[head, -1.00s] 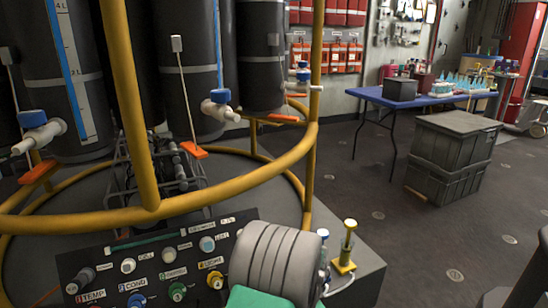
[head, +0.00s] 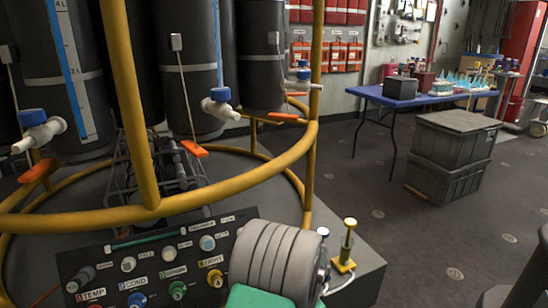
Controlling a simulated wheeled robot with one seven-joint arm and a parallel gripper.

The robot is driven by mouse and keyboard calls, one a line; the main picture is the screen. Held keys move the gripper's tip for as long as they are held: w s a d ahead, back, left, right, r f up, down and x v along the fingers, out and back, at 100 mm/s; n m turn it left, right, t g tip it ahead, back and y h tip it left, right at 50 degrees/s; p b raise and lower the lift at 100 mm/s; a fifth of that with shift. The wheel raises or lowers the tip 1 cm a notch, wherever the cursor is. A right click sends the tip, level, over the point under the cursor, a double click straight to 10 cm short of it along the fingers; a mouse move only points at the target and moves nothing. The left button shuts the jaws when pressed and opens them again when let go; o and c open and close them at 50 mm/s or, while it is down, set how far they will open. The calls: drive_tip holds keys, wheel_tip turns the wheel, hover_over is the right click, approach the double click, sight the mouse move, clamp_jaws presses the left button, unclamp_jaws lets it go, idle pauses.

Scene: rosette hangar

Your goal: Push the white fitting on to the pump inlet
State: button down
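The grey ribbed end of my arm fills the lower middle of the head view, with a green part below it. My gripper's fingers do not show. A thin white tube (head: 341,284) curves out to the right from behind my arm. A yellow-capped upright piece on a yellow base (head: 344,264) stands beside it on the grey box. I cannot tell which of these is the white fitting or the pump inlet; any contact with my gripper is hidden.
A dark panel (head: 112,262) with several coloured connectors lies left of my arm. A yellow rail (head: 240,188) rings tall dark bottles with blue-handled white valves (head: 220,106). A blue table (head: 418,99) and stacked grey crates (head: 455,140) stand at the back right, with open floor before them.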

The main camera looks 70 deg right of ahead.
drive_tip(key=shift+r, duration=0.15)
idle(0.8)
drive_tip(key=shift+r+p, duration=2.6)
drive_tip(key=shift+r, duration=0.3)
